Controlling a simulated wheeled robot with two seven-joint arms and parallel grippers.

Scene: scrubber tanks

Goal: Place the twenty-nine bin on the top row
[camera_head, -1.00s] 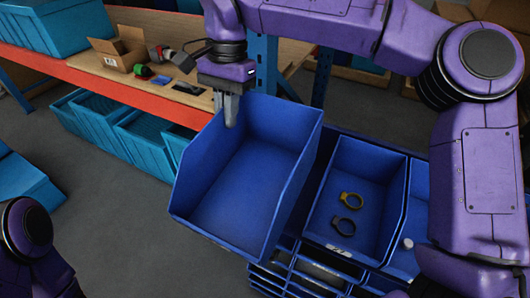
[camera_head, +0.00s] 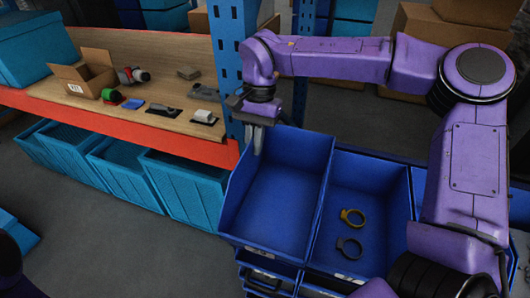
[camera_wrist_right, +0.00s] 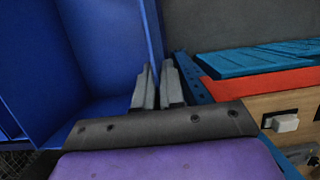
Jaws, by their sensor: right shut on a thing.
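The empty blue bin (camera_head: 274,196) is at the left end of the top row of the blue bin rack, beside a bin (camera_head: 365,205) that holds a yellow ring and a grey ring. I cannot read a number on it, and cannot tell whether it rests fully on the rack. My right gripper (camera_head: 257,142) is shut on the bin's left rear wall; the wrist view shows its fingers (camera_wrist_right: 158,88) pinching the wall edge. My left gripper is out of view; only a dark purple part of that arm shows at the lower left.
A wooden shelf with a red front beam (camera_head: 130,126) stands left, holding a cardboard box (camera_head: 86,75) and small tools. Teal bins (camera_head: 125,172) sit under it. A blue perforated post (camera_head: 226,62) rises just behind the gripper. Grey floor is open at lower left.

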